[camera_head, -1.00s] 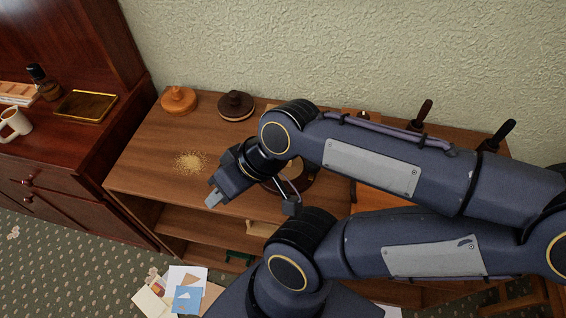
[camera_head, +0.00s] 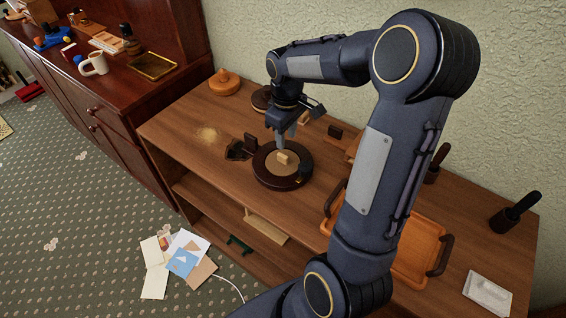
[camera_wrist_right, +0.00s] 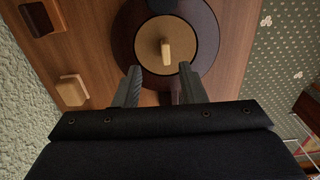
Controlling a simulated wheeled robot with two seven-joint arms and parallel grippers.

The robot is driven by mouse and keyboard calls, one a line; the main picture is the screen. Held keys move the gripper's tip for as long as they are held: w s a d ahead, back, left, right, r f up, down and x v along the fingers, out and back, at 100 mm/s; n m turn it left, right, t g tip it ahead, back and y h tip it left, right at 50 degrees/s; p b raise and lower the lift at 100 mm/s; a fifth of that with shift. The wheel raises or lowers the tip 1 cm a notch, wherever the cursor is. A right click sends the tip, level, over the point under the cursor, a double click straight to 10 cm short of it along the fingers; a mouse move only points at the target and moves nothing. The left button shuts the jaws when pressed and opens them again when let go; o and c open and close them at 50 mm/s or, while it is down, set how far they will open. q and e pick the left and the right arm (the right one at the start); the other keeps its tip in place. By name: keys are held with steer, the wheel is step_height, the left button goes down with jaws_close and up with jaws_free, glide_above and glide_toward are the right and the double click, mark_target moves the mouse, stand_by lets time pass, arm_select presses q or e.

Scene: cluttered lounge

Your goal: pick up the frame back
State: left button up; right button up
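A tan round disc, which looks like the frame back (camera_head: 285,169), lies inside a dark round wooden frame (camera_head: 264,181) on the wooden shelf unit. A small pale wooden block (camera_head: 283,157) stands up on it near the middle. My right gripper (camera_head: 284,144) points down close above the disc's far side. In the right wrist view its fingers (camera_wrist_right: 159,88) are apart with nothing between them. The disc (camera_wrist_right: 149,55) and its block (camera_wrist_right: 166,49) show beyond the fingertips. Whether the fingers touch the frame cannot be told. My left gripper is not in view.
A dark bracket-like piece (camera_head: 236,150) stands left of the frame, beside pale crumbs (camera_head: 208,135). An orange tray (camera_head: 424,240) with dark handles lies to the right, partly behind my arm. Papers (camera_head: 180,262) lie on the floor.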

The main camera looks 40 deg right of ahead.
mark_target(283, 155)
steer(key=f, duration=0.5)
steer(key=a+f, duration=0.1)
steer(key=f, duration=0.1)
steer(key=shift+w+f, duration=0.2)
steer(key=shift+f, duration=0.05)
jaws_close()
